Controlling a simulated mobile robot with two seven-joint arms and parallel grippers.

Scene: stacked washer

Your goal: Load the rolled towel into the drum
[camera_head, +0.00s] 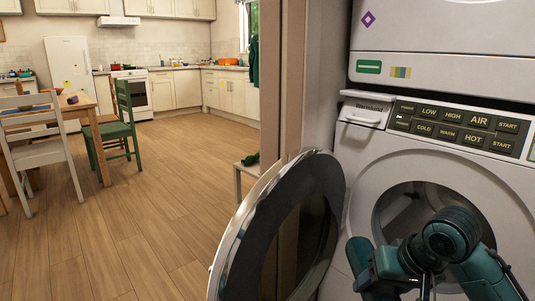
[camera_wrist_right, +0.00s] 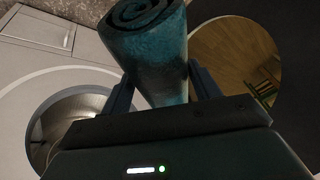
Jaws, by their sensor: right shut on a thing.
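The teal rolled towel (camera_wrist_right: 155,50) is held between the two fingers of my right gripper (camera_wrist_right: 165,90), its spiral end at the top of the right wrist view. In the head view my right gripper (camera_head: 424,284) is low in front of the washer, partly hidden by my own wrist; I cannot clearly tell the towel from the teal arm parts there. The drum (camera_head: 402,208) shows through the round opening behind my arm. It also shows in the wrist view (camera_wrist_right: 75,125), left of the towel, with the towel outside it. My left gripper is not in view.
The round washer door (camera_head: 322,205) stands open left of the opening, close to my right arm. It also shows in the wrist view (camera_wrist_right: 240,50). A detergent drawer (camera_head: 363,115) and button panel (camera_head: 462,127) are above the opening. Open wooden floor (camera_head: 150,230) lies left.

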